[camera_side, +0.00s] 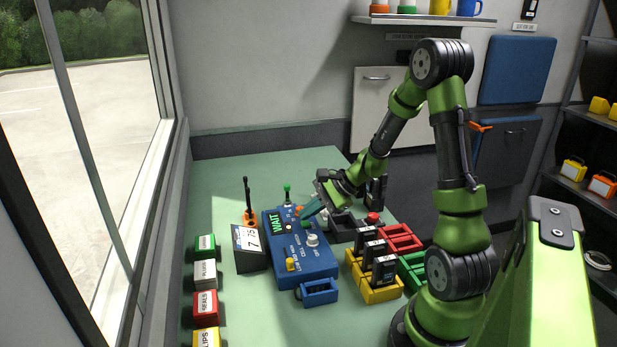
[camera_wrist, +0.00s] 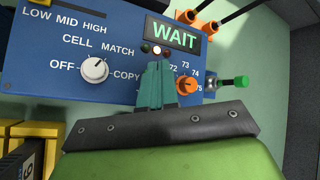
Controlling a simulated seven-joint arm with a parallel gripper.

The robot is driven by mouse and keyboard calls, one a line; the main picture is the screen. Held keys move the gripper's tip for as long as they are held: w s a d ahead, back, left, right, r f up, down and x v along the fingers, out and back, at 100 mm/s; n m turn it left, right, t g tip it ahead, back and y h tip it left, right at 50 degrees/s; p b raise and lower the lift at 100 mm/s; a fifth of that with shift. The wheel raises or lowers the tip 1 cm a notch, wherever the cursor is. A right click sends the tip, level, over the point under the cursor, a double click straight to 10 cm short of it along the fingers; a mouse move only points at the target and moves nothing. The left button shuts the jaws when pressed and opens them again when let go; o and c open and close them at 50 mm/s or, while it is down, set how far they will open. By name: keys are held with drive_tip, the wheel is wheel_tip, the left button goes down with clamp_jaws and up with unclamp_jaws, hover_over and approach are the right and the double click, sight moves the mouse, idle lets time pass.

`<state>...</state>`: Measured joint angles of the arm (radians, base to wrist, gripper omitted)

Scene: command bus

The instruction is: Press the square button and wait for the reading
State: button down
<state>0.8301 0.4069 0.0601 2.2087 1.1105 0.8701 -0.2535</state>
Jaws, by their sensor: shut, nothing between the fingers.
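The blue control box (camera_side: 305,265) stands on the green table, and its panel (camera_wrist: 115,30) fills the top of the wrist view. A small round lamp (camera_wrist: 157,51) glows beside a dark one. My gripper (camera_wrist: 157,72) has its teal fingers together, empty, tips at the panel below the lamps. It also shows in the side view (camera_side: 308,213). I cannot make out the square button; the fingers may cover it. Whether the tips touch the panel is unclear.
A white knob (camera_wrist: 95,69) is left of my fingers; an orange knob (camera_wrist: 188,86) is close to their right. A black box with a number card (camera_side: 247,239) stands left of the blue box. Colored trays (camera_side: 376,293) with black units stand to the right.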

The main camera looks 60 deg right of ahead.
sight(314, 232)
drive_tip(key=shift+r, duration=0.35)
drive_tip(key=shift+r, duration=2.5)
drive_tip(key=s+a+r+n, duration=0.4)
drive_tip(key=a+n, duration=0.2)
drive_tip(key=s+a+r+n+h, duration=0.1)
drive_tip(key=s+a+r+n, duration=0.3)
drive_tip(key=a, duration=0.3)
drive_tip(key=s+a+r+n+g+h, duration=0.1)
drive_tip(key=s+a+r+n, duration=0.3)
drive_tip(key=a+n, duration=0.2)
drive_tip(key=shift+s+a+n, duration=0.3)
drive_tip(key=shift+a+n, duration=0.1)
drive_tip(key=shift+n, duration=0.4)
